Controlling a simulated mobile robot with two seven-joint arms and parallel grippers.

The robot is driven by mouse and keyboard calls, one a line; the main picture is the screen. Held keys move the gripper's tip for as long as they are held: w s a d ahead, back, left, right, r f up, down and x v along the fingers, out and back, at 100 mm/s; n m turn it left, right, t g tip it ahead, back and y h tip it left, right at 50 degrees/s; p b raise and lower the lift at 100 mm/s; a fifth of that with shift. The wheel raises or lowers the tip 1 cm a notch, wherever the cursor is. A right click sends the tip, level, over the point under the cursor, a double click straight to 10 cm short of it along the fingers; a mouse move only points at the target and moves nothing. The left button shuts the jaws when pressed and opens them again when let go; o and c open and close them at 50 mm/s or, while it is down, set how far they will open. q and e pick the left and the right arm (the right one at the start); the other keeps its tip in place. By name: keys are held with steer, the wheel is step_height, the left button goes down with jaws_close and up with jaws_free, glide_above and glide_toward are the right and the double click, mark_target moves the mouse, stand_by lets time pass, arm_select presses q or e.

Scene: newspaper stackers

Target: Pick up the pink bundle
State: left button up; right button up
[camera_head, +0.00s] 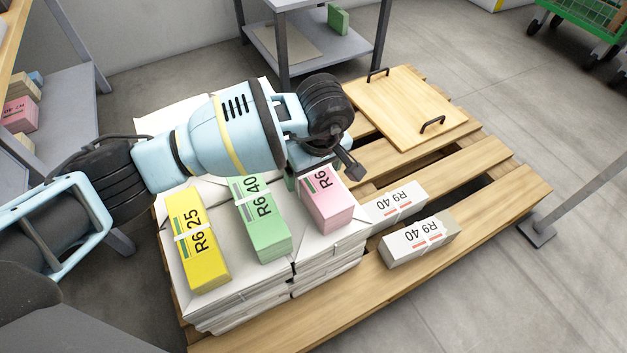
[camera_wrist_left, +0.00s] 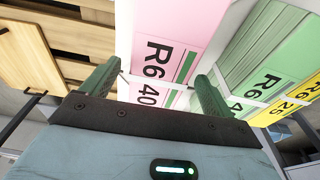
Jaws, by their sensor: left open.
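The pink bundle (camera_head: 328,212), marked R6 40, lies on a stack of white paper bundles at the stack's right side. My left gripper (camera_head: 328,168) is over its far end and hides part of it. In the left wrist view the pink bundle (camera_wrist_left: 172,28) shows beyond and between the two open green fingers (camera_wrist_left: 153,88), one near each long side. I cannot tell whether the fingers touch it. My right gripper is not in view.
A green bundle (camera_head: 262,225) and a yellow bundle (camera_head: 197,240) lie left of the pink one on the white stack (camera_head: 235,310). Two white R9 40 bundles (camera_head: 418,244) lie on the wooden pallet (camera_head: 475,205). A wooden board with handles (camera_head: 395,105) lies behind. Another pink bundle (camera_head: 20,115) sits on the left shelf.

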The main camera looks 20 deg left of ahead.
arm_select(q)
steer(key=f, duration=0.1)
steer(key=f+b, duration=0.1)
steer(key=f, duration=0.1)
steer(key=f+b, duration=0.1)
steer(key=shift+w+a+f, duration=0.3)
steer(key=shift+w+f, duration=0.05)
steer(key=shift+r, duration=0.1)
